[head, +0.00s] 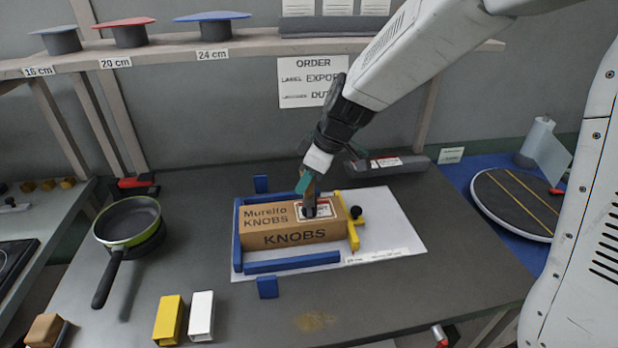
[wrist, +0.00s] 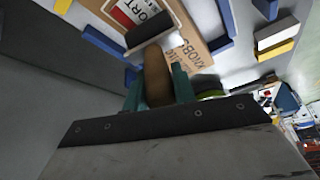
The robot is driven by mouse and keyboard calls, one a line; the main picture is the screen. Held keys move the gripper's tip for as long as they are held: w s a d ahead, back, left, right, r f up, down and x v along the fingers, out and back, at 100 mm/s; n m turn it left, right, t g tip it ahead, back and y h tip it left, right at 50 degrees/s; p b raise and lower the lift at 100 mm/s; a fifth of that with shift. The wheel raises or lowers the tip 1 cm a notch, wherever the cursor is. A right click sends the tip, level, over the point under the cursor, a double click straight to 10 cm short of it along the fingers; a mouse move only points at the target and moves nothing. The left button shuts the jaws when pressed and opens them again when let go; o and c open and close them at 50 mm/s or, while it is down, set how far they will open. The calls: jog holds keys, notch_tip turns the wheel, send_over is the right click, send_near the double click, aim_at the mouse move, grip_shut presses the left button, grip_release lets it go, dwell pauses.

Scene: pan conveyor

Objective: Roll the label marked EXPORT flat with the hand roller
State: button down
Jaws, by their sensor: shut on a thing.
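The label (head: 325,209) lies on top of a brown KNOBS box (head: 290,237); in the wrist view the label (wrist: 122,14) shows a red edge and the letters "ORT". My gripper (head: 308,180) is above the box, shut on the hand roller's brown handle (wrist: 156,78). The dark roller drum (wrist: 149,30) is over the label and seems to rest on it, though contact is hard to tell. The drum and my gripper hide part of the label.
A blue frame (head: 292,262) and a yellow clamp (head: 352,235) with a black knob surround the box. A green pan (head: 128,222) stands left, with yellow (head: 168,318) and white (head: 201,315) blocks in front. A round turntable (head: 515,203) is at right. An order sheet (head: 312,82) hangs behind.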

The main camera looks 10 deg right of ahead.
jog(key=shift+d, duration=0.1)
jog(key=shift+d, duration=1.15)
jog(key=shift+d, duration=1.15)
jog(key=shift+a, duration=0.2)
jog(key=shift+a, duration=1.05)
jog(key=shift+a, duration=0.1)
jog(key=shift+a, duration=1.05)
